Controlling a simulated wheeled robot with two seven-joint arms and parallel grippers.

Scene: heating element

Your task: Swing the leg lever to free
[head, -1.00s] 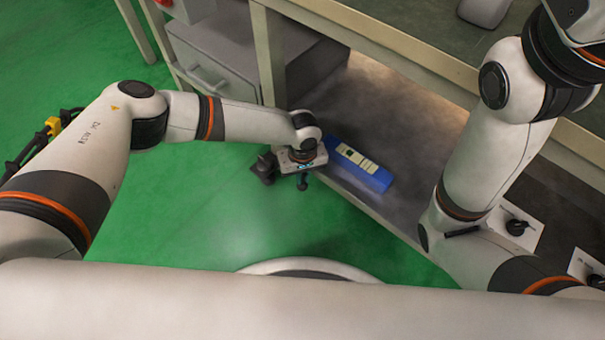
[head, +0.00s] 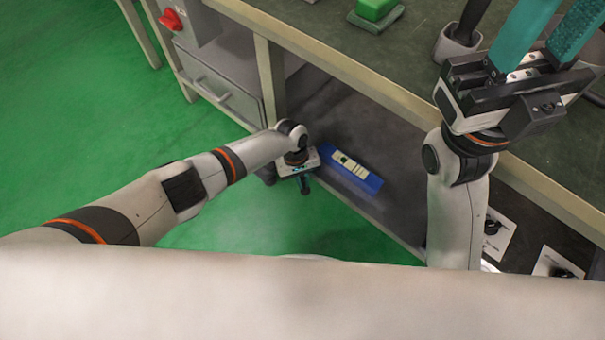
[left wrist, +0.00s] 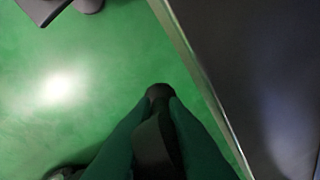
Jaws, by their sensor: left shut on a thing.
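My left gripper (head: 304,187) reaches down at the front edge of the low shelf, just left of the blue case. In the left wrist view its dark green fingers (left wrist: 160,112) are closed around a dark bar with a rounded black end (left wrist: 158,91), which appears to be the leg lever. The rest of the lever is hidden by the fingers, and in the head view my wrist covers it. My right gripper (head: 555,35) is raised over the bench at the right. Its teal fingers stand apart with nothing visible between them, and their tips are cut off by the frame.
A blue case (head: 352,172) lies on the low shelf (head: 350,115). A grey drawer unit (head: 222,85) with a red switch (head: 172,19) stands at left. The benchtop (head: 390,50) holds a green block (head: 376,8) and a grey holder (head: 457,45). Green floor (head: 80,110) is clear at left.

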